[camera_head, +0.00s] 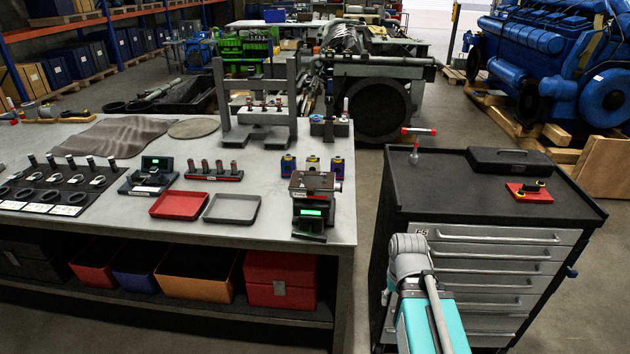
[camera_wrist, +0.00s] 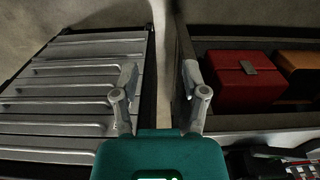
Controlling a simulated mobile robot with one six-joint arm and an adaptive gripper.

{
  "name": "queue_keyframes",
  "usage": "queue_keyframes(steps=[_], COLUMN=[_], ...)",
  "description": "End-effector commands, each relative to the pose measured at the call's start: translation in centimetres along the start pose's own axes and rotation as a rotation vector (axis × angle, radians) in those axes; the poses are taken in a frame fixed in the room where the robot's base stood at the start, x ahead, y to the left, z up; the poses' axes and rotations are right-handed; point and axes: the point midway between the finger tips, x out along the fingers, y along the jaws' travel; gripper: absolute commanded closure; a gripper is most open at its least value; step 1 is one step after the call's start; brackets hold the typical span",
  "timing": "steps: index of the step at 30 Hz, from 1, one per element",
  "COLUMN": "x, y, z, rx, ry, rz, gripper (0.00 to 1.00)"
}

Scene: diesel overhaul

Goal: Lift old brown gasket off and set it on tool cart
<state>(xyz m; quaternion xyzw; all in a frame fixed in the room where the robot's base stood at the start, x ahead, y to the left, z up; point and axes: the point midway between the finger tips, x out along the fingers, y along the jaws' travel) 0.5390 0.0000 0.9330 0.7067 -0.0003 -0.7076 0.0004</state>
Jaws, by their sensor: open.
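I cannot make out an old brown gasket for certain in either view. A grey-brown wavy sheet (camera_head: 115,137) and a flat round disc (camera_head: 193,128) lie at the back left of the workbench. The tool cart (camera_head: 440,192) stands right of the bench, with a black top and grey drawers. The cart's drawer fronts also show at the left of the wrist view (camera_wrist: 80,80). My gripper (camera_wrist: 158,82) is open with nothing between its fingers, above the gap between cart and bench. In the head view my arm shows at the cart's front, its fingers not visible.
A black case (camera_head: 510,160), a red plate with a dark part (camera_head: 529,191) and a red-ended tool (camera_head: 416,145) are on the cart. The cart's front left top is bare. The bench (camera_head: 268,240) carries trays, fixtures and a press frame (camera_head: 257,105).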

Motion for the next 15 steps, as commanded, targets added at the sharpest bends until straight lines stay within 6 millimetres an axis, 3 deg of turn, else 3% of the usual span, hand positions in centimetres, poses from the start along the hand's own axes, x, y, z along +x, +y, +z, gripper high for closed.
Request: queue_keyframes(steps=[6, 8, 15], x=[0.0, 0.0, -1.1], y=[0.0, 0.0, -0.4], z=[0.0, 0.0, -0.9], rx=[0.0, 0.0, 0.037], ry=[0.0, 0.0, 0.0], rz=[0.0, 0.0, 0.0], gripper=[0.43, 0.34, 0.34])
